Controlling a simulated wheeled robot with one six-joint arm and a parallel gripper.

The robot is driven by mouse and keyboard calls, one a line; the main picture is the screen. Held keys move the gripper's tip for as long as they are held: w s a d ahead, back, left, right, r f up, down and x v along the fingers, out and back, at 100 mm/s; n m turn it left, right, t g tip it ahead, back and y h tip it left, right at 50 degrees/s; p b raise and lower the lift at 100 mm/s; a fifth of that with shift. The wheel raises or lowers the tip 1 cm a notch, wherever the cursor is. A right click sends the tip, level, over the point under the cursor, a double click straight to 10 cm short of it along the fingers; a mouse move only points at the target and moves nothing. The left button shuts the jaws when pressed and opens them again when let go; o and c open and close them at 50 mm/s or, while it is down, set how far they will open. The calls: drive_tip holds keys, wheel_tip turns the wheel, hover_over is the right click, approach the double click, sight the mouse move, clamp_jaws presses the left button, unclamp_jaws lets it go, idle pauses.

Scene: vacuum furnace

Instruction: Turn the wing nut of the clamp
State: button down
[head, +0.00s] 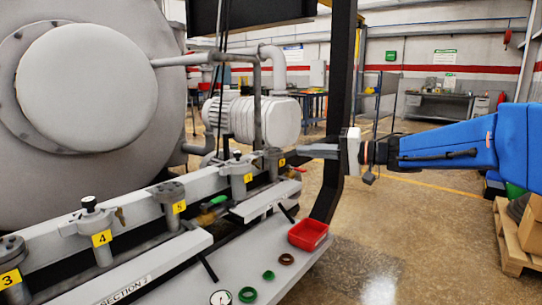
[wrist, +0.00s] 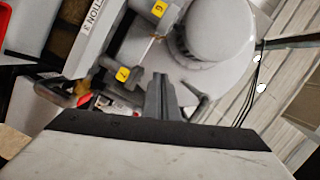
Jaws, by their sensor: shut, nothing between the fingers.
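My gripper (head: 305,150) reaches in from the right in the head view, its fingers shut and empty. The fingers also show at the middle of the wrist view (wrist: 160,80), pointing at the pipework around the yellow label 7 (wrist: 123,74). In the head view the fingers are close to the rail end with label 7 (head: 282,162). A small brass-coloured piece (head: 120,215) sits by the fitting with label 4; I cannot tell if it is the wing nut. A small brownish piece (wrist: 158,38) shows between labels 6 and 7 in the wrist view.
A long rail with several numbered fittings (head: 101,239) runs before the large round furnace door (head: 80,85). A black post (head: 338,110) stands behind the gripper.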

sight(256, 163)
drive_tip(key=w+a+f, duration=0.1)
drive_tip(key=a+f, duration=0.1)
drive_tip(key=a, duration=0.9)
drive_tip(key=shift+f, duration=0.3)
drive_tip(key=shift+s+a+r+n+h, duration=0.1)
drive_tip(key=shift+a+n+h, duration=0.05)
drive_tip(key=shift+n, duration=0.4)
drive_tip(key=shift+a+r+n+h, duration=0.1)
drive_tip(key=shift+n+h, duration=0.05)
drive_tip(key=shift+n, duration=0.4)
drive_tip(key=shift+s+a+r+n+t+h, duration=0.1)
drive_tip(key=shift+s+a+n+t+h, duration=0.25)
drive_tip(key=shift+n, duration=1.1)
drive_tip(key=shift+s+a+n+t+h, duration=0.15)
drive_tip(key=shift+n+t+h, duration=0.35)
drive_tip(key=shift+n, duration=1)
drive_tip(key=shift+s+a+r+n+t+h, duration=0.1)
drive_tip(key=shift+s+a+n+t+h, duration=0.35)
drive_tip(key=shift+n, duration=1)
drive_tip(key=shift+w+d+f, duration=0.1)
drive_tip(key=shift+d, duration=0.15)
